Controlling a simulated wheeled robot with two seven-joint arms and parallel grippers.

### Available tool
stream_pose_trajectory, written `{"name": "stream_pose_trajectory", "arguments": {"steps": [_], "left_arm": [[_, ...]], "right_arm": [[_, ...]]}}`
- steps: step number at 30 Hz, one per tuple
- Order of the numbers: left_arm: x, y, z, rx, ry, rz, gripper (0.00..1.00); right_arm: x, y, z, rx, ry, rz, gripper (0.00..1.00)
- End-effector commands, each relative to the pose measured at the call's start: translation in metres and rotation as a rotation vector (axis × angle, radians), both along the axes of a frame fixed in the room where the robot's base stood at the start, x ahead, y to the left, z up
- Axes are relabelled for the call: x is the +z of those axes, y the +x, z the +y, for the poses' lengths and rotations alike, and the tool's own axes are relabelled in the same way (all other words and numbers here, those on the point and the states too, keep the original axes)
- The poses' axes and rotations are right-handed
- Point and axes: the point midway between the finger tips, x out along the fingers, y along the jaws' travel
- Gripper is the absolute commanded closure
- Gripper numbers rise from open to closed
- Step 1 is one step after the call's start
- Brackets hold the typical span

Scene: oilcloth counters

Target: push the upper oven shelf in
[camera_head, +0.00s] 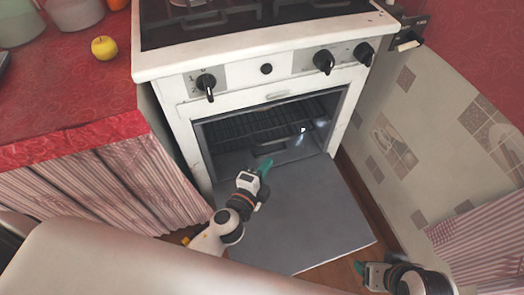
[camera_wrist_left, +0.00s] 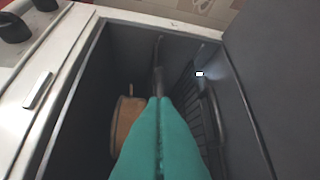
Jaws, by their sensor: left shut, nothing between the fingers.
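The white oven (camera_head: 184,112) stands open, its grey door (camera_head: 310,215) folded down. A dark wire shelf, the upper one (camera_head: 245,127), shows inside the cavity; how far in it sits is hard to tell. In the left wrist view, a narrow dark bar (camera_wrist_left: 158,55), perhaps this shelf seen edge-on, runs behind my fingers. My left gripper (camera_head: 265,165) is shut and empty, its teal fingertips above the door at the oven mouth; the wrist view shows them (camera_wrist_left: 158,140) pressed together. Whether they touch the shelf is unclear. My right gripper (camera_head: 360,267) is beyond the door's right corner.
A ribbed dark rack (camera_wrist_left: 193,105) lies lower in the cavity. A brown rounded thing (camera_wrist_left: 127,122) is inside, partly hidden by my fingers. Knobs (camera_head: 324,62) line the oven front. A red counter (camera_head: 60,85) with a yellow apple (camera_head: 104,47) stands left; a tiled wall (camera_head: 415,140) is right.

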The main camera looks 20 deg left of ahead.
Motion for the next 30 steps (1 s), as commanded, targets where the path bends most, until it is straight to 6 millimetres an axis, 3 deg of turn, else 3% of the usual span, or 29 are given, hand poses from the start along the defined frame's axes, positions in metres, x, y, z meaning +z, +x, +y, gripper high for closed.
{"name": "stream_pose_trajectory", "arguments": {"steps": [3, 9, 23, 30], "left_arm": [[-0.004, 0.02, 0.005, 0.001, 0.003, -0.001, 1.0], [-0.009, 0.038, 0.017, 0.0, 0.0, 0.0, 1.0], [-0.01, 0.042, 0.021, 0.001, -0.001, 0.001, 1.0], [-0.009, 0.068, 0.038, 0.002, 0.003, -0.001, 1.0]], "right_arm": [[-0.001, -0.006, -0.002, -0.003, -0.007, 0.03, 0.25], [-0.001, -0.005, -0.002, -0.003, -0.006, 0.027, 0.25], [-0.001, -0.005, -0.001, -0.002, -0.005, 0.024, 0.25], [0.002, -0.007, -0.002, -0.003, -0.008, 0.037, 0.25]]}}
